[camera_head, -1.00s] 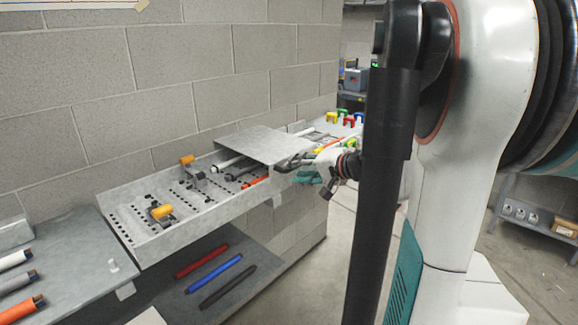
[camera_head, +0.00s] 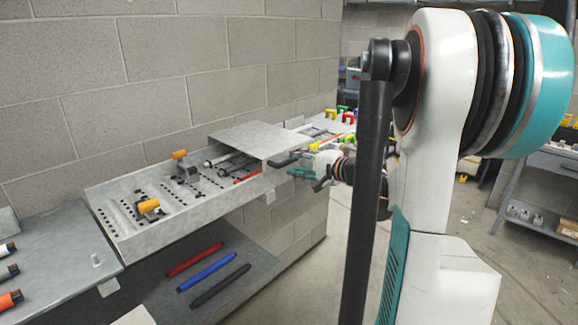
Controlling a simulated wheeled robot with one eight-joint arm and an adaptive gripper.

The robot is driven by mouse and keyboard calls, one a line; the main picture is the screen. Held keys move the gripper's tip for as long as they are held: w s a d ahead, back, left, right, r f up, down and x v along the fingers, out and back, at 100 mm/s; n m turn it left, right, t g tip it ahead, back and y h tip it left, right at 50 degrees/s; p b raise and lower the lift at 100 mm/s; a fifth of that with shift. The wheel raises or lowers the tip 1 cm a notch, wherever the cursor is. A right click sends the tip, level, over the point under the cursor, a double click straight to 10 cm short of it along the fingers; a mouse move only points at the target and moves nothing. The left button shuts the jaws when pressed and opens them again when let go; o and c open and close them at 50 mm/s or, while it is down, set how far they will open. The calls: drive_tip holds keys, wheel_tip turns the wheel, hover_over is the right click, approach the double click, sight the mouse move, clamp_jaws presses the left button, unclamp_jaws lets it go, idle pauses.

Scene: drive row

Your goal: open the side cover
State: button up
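A flat grey metal cover (camera_head: 262,139) lies over the far part of a long grey tray (camera_head: 160,232) fixed along the block wall. It is the likely side cover. A small dark bar (camera_head: 284,162) shows at the cover's front right corner. My gripper (camera_head: 302,164) is at that corner, at the tray's outer side, pointing left. Its fingers are small and overlap the dark bar and a teal part, so I cannot tell whether they touch or hold the bar. Rods and part of the tray's inside are hidden under the cover.
The tray's near part holds two orange-topped clamps (camera_head: 149,206). Red, blue and black rods (camera_head: 208,272) lie on a lower shelf. Coloured clips (camera_head: 343,113) stand beyond the cover. A grey shelf unit (camera_head: 530,205) stands at right, with open floor between.

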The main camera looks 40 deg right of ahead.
sight(291, 162)
drive_tip(key=shift+b+x, duration=0.3)
drive_tip(key=shift+x, duration=1.45)
clamp_jaws()
